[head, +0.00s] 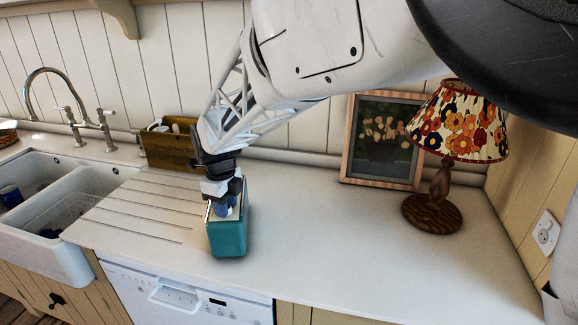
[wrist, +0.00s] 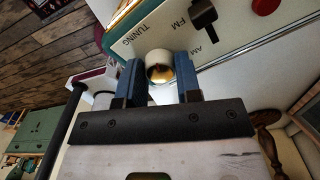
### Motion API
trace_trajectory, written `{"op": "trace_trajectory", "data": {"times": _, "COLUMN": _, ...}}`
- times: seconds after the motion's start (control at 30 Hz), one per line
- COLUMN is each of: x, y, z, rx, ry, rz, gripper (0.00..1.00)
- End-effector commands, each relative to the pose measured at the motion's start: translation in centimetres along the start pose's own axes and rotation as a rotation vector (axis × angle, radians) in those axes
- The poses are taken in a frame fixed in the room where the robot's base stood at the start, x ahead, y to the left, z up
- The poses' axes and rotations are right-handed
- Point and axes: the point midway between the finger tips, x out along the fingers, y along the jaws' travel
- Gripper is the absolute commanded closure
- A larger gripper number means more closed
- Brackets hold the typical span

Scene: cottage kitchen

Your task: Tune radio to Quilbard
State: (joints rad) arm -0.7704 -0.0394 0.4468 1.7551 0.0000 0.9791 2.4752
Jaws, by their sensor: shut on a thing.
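The radio (head: 229,238) is a teal box with a cream face, standing on the white worktop in the head view. In the wrist view its cream face (wrist: 215,72) carries the words TUNING, FM and AM. The tuning knob (wrist: 159,72), pale with a brass-coloured end, sits between my gripper's two blue fingers (wrist: 158,84). My gripper (head: 222,208) comes down on the radio from above and is shut on this knob. A black lever switch (wrist: 204,17) stands near FM, and part of a red button (wrist: 265,5) shows. No dial or station name is visible.
A lamp with a flowered shade (head: 458,124) and a framed picture (head: 383,141) stand at the back right. A wooden box (head: 168,151) stands behind the ridged draining board (head: 130,205). The double sink (head: 62,220) is at left. The worktop (head: 330,235) right of the radio is clear.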

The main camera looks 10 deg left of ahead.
Motion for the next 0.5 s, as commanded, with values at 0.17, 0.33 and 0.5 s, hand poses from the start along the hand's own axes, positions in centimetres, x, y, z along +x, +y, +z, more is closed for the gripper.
{"op": "trace_trajectory", "data": {"times": 0.17, "x": -0.05, "y": -0.01, "z": 0.01, "rx": 0.0, "ry": 0.0, "rz": 0.0, "gripper": 0.45}}
{"op": "trace_trajectory", "data": {"times": 0.33, "x": -0.03, "y": 0.0, "z": 0.01, "rx": -0.001, "ry": 0.0, "rz": 0.0, "gripper": 0.42}}
{"op": "trace_trajectory", "data": {"times": 0.5, "x": -0.09, "y": 0.0, "z": 0.0, "rx": -0.001, "ry": 0.0, "rz": 0.0, "gripper": 0.42}}
